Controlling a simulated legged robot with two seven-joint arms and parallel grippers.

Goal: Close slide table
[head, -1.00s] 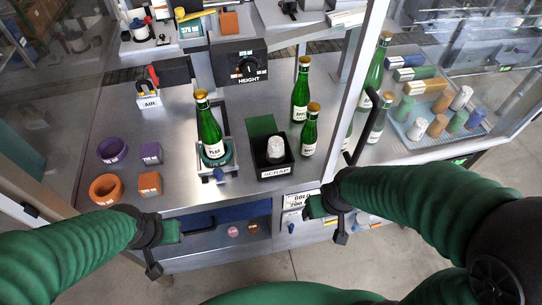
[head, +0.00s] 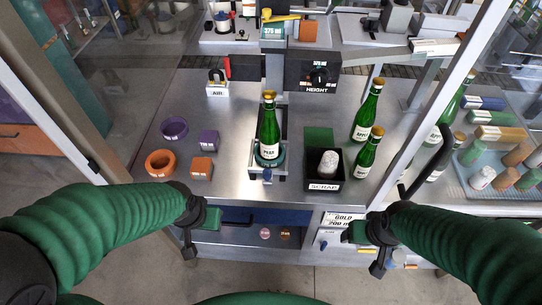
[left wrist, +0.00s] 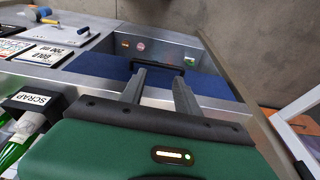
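The scrap bin (head: 324,186) holds a whitish piece, right of the carriage. Two green bottles (head: 367,110) stand beyond it. Purple and orange rings (head: 160,163) and blocks (head: 201,168) lie left. A HEIGHT control box (head: 313,76) stands behind. Glazed frame posts (head: 432,110) flank the table.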

